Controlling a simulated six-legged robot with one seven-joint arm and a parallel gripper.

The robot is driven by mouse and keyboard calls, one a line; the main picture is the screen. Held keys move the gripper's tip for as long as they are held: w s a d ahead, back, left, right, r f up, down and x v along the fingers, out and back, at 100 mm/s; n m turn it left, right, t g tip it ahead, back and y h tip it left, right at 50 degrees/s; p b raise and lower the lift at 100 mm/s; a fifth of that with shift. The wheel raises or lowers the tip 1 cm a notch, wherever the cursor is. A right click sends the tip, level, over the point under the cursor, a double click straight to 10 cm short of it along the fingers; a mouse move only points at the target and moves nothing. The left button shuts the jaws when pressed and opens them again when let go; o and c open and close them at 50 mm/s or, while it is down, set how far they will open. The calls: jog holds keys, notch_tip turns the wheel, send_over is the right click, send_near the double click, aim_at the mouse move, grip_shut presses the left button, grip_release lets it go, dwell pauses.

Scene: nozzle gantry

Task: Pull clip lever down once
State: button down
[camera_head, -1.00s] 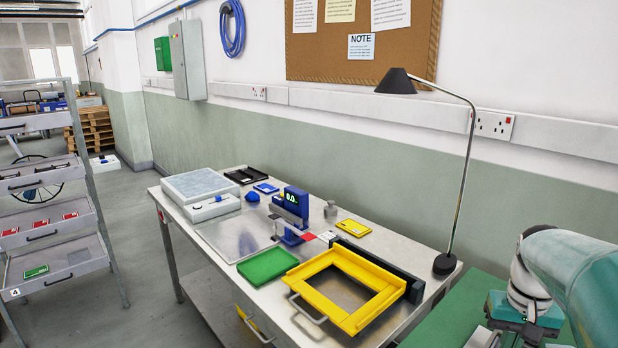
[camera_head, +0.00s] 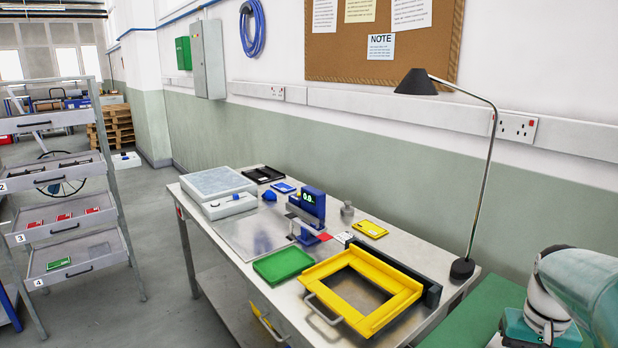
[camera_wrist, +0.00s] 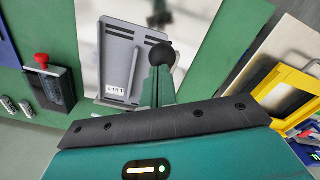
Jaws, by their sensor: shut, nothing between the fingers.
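In the wrist view a grey panel (camera_wrist: 117,50) with slots, a small row of digits and a slanted grey bar (camera_wrist: 131,75) faces me. A black ball knob (camera_wrist: 160,56) shows at its right side, right at the tips of my gripper (camera_wrist: 158,75); it looks like the end of a lever. My gripper's fingers are together with nothing between them. I cannot tell whether they touch the knob, and the part below the knob is hidden by the fingers. The head view does not show the panel or my gripper.
A red knob (camera_wrist: 41,60) on a dark box stands left of the panel. In the head view a metal bench (camera_head: 225,248) carries a yellow frame (camera_head: 345,316), a green tray (camera_head: 282,264), a blue device (camera_head: 313,204) and a lamp (camera_head: 415,82). A shelf rack (camera_head: 75,250) stands left; floor between is clear.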

jog(key=shift+s+a+f, duration=0.15)
jog(key=shift+a+f, duration=0.05)
jog(key=shift+f, duration=0.55)
jog(key=shift+s+a+f, duration=0.1)
jog(key=shift+a+f, duration=0.05)
jog(key=shift+f, duration=0.8)
notch_tip(320, 180, up, 17)
dwell(1.1)
jog(key=s+a+f+n+t, duration=0.1)
jog(key=s+a+f+t, duration=0.1)
jog(key=a, duration=0.5)
jog(key=s+a+f+n+t, duration=0.1)
jog(key=a+f, duration=0.3)
jog(key=a, duration=0.4)
jog(key=s+a+f+n+t, duration=0.2)
jog(key=s+a, duration=0.2)
jog(key=a, duration=0.3)
jog(key=shift+a+f+t, duration=0.15)
jog(key=shift+f+t, duration=0.15)
jog(key=shift+f, duration=0.1)
